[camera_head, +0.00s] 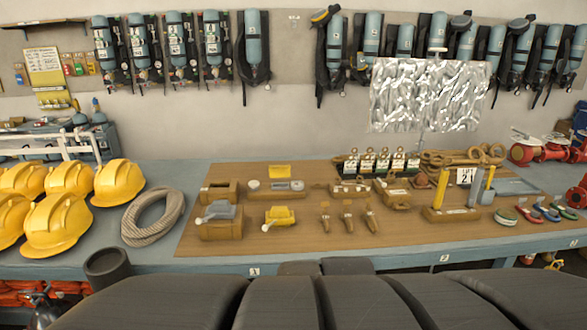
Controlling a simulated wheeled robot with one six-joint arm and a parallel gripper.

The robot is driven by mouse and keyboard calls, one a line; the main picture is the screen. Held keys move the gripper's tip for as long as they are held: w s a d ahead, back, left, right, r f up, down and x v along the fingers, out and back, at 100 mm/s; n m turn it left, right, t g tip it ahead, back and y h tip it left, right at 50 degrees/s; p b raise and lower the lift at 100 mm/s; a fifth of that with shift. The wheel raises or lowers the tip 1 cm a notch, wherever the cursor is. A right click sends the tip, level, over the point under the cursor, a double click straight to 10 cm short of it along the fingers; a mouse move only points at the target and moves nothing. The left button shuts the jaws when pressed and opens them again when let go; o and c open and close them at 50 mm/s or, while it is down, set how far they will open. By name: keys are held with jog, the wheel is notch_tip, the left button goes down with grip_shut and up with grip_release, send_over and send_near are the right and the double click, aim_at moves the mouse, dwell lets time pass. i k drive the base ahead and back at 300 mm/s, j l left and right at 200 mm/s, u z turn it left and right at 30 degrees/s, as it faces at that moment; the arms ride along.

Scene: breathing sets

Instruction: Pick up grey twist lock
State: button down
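The grey twist lock (221,211) appears to be the grey piece with a pale lever on top of a wooden block (222,230). It sits near the left front of the brown wooden board (300,238) on the table. A similar yellow piece (279,215) sits on a lower block just to its right, apart from it. The underside of the grey piece is hidden by its block. My gripper is not in view.
A coiled rope (153,217) and several yellow helmets (60,222) lie left of the board. Three small wooden-coloured pegs (348,216) stand right of the yellow piece. Yellow posts (441,189) rise farther right. Large dark padded shapes (330,300) fill the foreground below the table edge.

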aim_at(222, 209)
jog(key=i+j+u, duration=0.2)
jog(key=j+u, duration=0.2)
jog(key=i+j+u, duration=0.25)
jog(key=u, duration=0.2)
jog(key=i+j+u, duration=0.2)
jog(key=u, duration=0.2)
jog(key=i+l, duration=0.05)
jog(key=i, duration=0.05)
